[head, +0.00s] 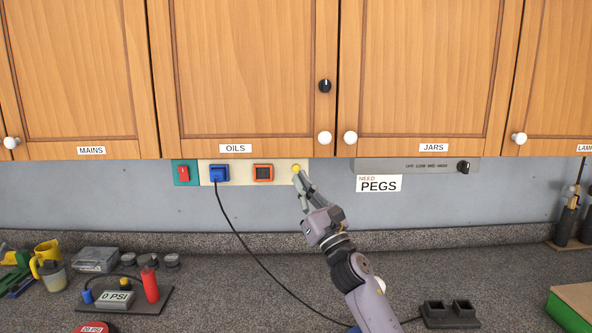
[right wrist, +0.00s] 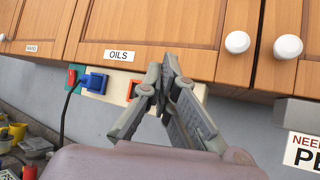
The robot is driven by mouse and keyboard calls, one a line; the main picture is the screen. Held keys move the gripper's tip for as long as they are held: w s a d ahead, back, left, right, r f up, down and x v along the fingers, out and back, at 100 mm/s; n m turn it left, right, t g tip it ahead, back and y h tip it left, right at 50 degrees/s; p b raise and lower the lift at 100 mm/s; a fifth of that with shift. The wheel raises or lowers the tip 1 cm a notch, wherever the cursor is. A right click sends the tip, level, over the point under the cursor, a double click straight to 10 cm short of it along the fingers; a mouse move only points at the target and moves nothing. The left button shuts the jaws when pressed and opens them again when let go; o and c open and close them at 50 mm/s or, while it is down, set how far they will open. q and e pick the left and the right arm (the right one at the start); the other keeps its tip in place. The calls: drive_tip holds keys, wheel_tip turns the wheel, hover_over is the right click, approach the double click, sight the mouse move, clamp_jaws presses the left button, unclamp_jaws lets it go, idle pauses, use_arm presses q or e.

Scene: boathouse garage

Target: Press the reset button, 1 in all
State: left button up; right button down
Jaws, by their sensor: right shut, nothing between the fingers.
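A small round yellow button (head: 296,168) sits at the right end of the cream wall panel (head: 242,180) under the OILS cupboard. No reset label is readable, so I cannot tell for sure that it is the reset button. My right gripper (head: 299,178) is shut and empty, its fingertips at the button's lower edge; I cannot tell whether they touch it. In the right wrist view the shut fingers (right wrist: 164,76) point at the panel and hide the button. My left gripper is not in view.
The panel also carries a red switch (head: 183,173) on a teal plate, a blue plug (head: 219,173) with a hanging black cable, and an orange-framed socket (head: 263,173). Cupboards with white knobs hang just above. The grey counter (head: 240,262) below is clear in the middle.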

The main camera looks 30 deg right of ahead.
sight(296, 168)
drive_tip(key=shift+w+d+b, duration=0.55)
drive_tip(key=shift+w+d, duration=0.2)
drive_tip(key=shift+w, duration=0.5)
drive_tip(key=shift+w+d+b, duration=0.6)
drive_tip(key=shift+w+d, duration=0.2)
drive_tip(key=shift+w, duration=0.45)
drive_tip(key=shift+w+d+b, duration=0.55)
drive_tip(key=shift+w+d, duration=0.2)
drive_tip(key=shift+w, duration=0.5)
drive_tip(key=shift+w+f+b, duration=0.1)
drive_tip(key=shift+b, duration=0.25)
drive_tip(key=shift+w+d, duration=0.2)
drive_tip(key=shift+w, duration=0.05)
drive_tip(key=shift+w+d+b, duration=0.25)
drive_tip(key=shift+w+b, duration=0.05)
drive_tip(key=shift+b, duration=0.45)
drive_tip(key=shift+s+a, duration=0.45)
drive_tip(key=shift+s, duration=0.25)
